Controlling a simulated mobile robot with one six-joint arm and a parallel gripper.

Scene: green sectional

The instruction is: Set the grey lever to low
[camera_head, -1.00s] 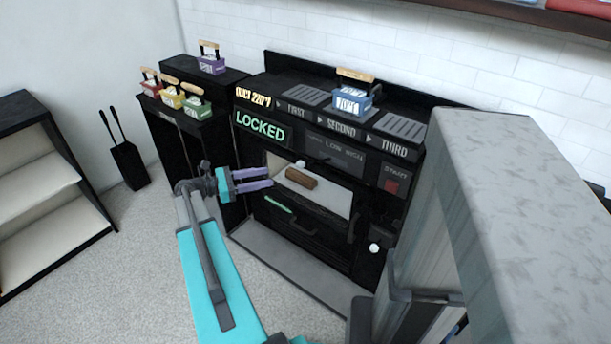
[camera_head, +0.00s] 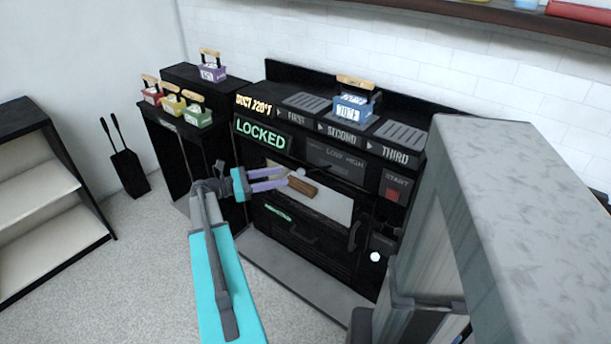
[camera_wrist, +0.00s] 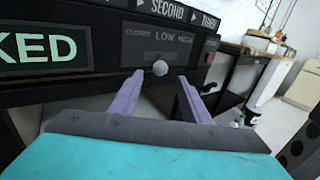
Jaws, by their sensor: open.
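The grey lever has a pale round knob (camera_wrist: 160,68), which shows in the wrist view between my two purple fingers. It sits below the panel (camera_wrist: 160,42) marked CLOSED, LOW and HIGH, roughly under the gap between CLOSED and LOW. In the head view the knob (camera_head: 300,172) is just past my fingertips, on a thin dark rod running up to the right. My gripper (camera_head: 286,179) is open and points at the knob from the left. In the wrist view my gripper (camera_wrist: 160,84) has one finger on each side of the knob. I cannot tell if either touches it.
The black unit has a lit LOCKED sign (camera_head: 262,135) and a red START button (camera_head: 392,194). A brown block (camera_head: 302,188) shows near the pale opening below the lever. A blue weight-like box (camera_head: 353,109) stands on top. Another white knob (camera_head: 375,257) is lower right.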

